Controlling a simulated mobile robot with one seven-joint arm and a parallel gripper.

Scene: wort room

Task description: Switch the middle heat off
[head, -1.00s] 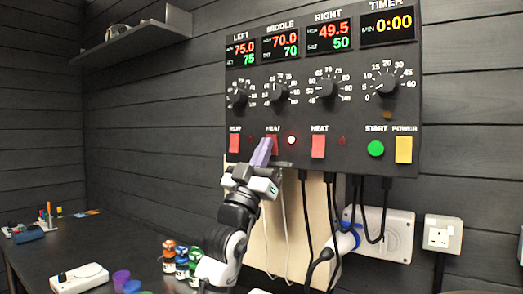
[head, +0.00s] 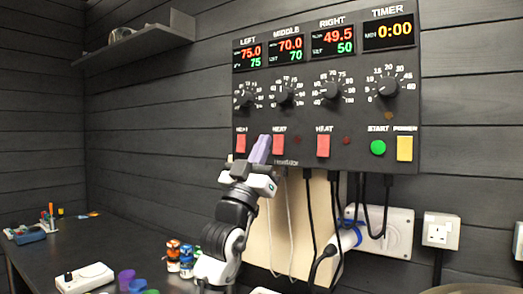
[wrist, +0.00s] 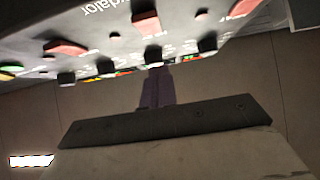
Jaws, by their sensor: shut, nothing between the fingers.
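The middle red HEAT switch (head: 279,145) is on the dark control panel (head: 360,140), under the MIDDLE display (head: 288,48), which reads 70.0 over 70. The small lamp (head: 297,140) to its right is dark. My gripper (head: 262,146) is shut and empty, its purple fingers just left of and below that switch in the head view. In the wrist view the panel appears upside down. The shut fingers (wrist: 157,88) point toward the middle switch (wrist: 147,23) and appear a little apart from it. I cannot judge the exact gap.
The left (head: 241,143) and right (head: 323,146) HEAT switches flank the middle one, with a row of dials above. A green START button (head: 378,147) and yellow POWER switch (head: 404,148) sit at the right. Cables hang below the panel. Bottles (head: 180,258) and cups stand on the counter (head: 40,262).

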